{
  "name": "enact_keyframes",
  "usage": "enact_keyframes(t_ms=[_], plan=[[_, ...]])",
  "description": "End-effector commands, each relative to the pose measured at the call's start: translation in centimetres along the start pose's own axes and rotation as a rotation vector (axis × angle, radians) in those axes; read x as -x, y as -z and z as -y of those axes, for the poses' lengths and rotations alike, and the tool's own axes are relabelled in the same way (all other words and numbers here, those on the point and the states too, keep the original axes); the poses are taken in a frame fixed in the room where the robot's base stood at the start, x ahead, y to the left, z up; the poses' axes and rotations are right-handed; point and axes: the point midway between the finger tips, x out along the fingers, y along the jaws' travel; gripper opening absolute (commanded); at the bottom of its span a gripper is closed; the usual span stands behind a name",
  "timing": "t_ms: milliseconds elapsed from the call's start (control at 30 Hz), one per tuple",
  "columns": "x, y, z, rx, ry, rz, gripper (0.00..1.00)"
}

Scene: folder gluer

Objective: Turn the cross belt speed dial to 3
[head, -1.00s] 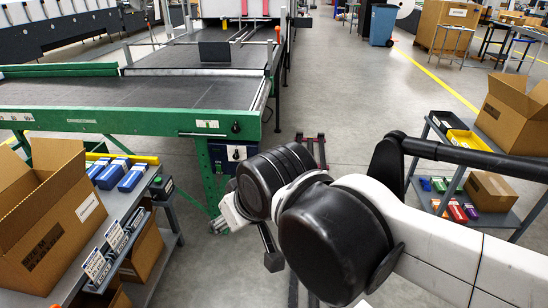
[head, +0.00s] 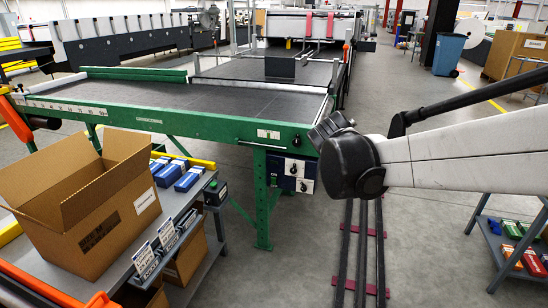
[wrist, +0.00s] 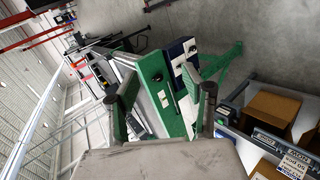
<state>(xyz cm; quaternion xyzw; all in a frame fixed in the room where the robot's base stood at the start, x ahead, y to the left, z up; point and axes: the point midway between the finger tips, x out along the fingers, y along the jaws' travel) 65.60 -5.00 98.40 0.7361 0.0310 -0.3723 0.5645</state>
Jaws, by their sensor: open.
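A blue and white control panel (head: 291,173) with black knobs hangs below the green table frame (head: 180,125) in the head view. Another black knob (head: 297,141) sits on the green frame's end above it. I cannot read which knob is the cross belt speed dial, nor its setting. The panel (wrist: 181,55) and a black knob on the green frame (wrist: 156,78) also show in the wrist view, tilted. My gripper (wrist: 163,88) is open and empty, with its fingers apart in front of the green frame. The panel lies beyond the right finger, which hides part of it.
A grey bench (head: 190,222) with an open cardboard box (head: 82,205) and blue packs (head: 187,178) stands left of the panel. Dark floor rails (head: 362,250) run in front on the right. A shelf with coloured items (head: 520,245) stands at far right.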

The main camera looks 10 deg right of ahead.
Motion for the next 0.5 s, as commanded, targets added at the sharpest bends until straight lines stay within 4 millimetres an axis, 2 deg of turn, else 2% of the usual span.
enact_keyframes(t_ms=[33, 267, 500], plan=[[-1.9, 1.0, -0.1, 0.060, -0.024, 0.005, 0.44], [-8.8, 5.0, -0.6, 0.351, -0.135, 0.041, 0.44], [-16.1, 9.3, 0.5, 0.653, -0.246, 0.095, 0.44]])
